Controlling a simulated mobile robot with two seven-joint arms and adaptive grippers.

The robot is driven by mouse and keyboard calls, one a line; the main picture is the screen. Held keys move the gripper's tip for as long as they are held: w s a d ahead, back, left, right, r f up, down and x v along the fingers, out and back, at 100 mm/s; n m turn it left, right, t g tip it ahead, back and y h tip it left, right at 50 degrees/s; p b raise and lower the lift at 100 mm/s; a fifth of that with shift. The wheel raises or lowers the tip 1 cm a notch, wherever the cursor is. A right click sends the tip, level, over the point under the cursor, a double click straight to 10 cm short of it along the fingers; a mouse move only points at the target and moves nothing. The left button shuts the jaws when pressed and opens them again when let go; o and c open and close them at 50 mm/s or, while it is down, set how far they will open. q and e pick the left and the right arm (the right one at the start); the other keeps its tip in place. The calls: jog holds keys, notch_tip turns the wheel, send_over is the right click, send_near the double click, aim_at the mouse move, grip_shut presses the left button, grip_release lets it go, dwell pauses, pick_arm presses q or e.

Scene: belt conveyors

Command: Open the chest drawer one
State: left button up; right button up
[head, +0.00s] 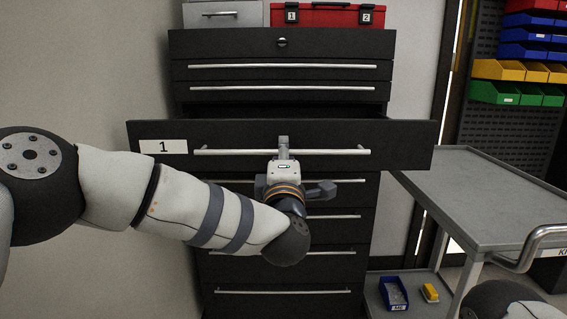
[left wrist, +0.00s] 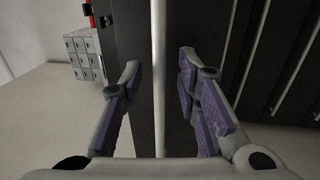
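The drawer with the label "1" (head: 163,147) is the wide dark drawer of the black chest (head: 280,42). It stands out from the chest, with a dark gap above its front. Its long silver handle (head: 225,152) runs across the front. My left gripper (head: 284,148) is at the middle of this handle. In the left wrist view the handle (left wrist: 159,40) passes between the two fingers of my left gripper (left wrist: 160,72). The fingers are apart, with space on both sides of the bar. My right gripper is not in view.
More closed drawers with silver handles lie above and below. A red case (head: 325,16) and a grey box (head: 222,14) stand on the chest. A grey cart (head: 490,195) stands close at the right, with a blue bin (head: 393,292) low down. Coloured bins hang behind.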

pick_arm(q)
jog(key=s+f, duration=0.2)
jog(key=s, duration=0.8)
jog(key=shift+s, duration=0.4)
jog(key=s+a+f+m+g+h, duration=0.15)
jog(key=s+f+m+g, duration=0.3)
jog(key=f, duration=0.55)
jog(key=s+a+f+m+g+h+p, duration=0.1)
jog(key=s+a+f+m+g, duration=0.3)
jog(key=f, duration=0.7)
jog(key=s+f+m+g+h, duration=0.1)
jog(key=s+f+m+g, duration=0.15)
jog(key=s+f, duration=0.55)
jog(key=s+a+f+m+g+y, duration=0.1)
jog(key=s+a+f+m+g, duration=0.2)
jog(key=s+a+f+g, duration=0.5)
jog(key=s+a+f+m+g, duration=0.1)
jog(key=s+a, duration=0.2)
jog(key=s, duration=0.5)
jog(key=s+a+f+m+g+y+p, duration=0.1)
jog(key=s+a, duration=0.2)
jog(key=s, duration=0.4)
jog(key=s+a+m+g+y, duration=0.1)
jog(key=s+a, duration=0.2)
jog(key=s, duration=0.5)
jog(key=shift+s+f+m+g, duration=0.3)
jog(key=shift+f+g, duration=0.1)
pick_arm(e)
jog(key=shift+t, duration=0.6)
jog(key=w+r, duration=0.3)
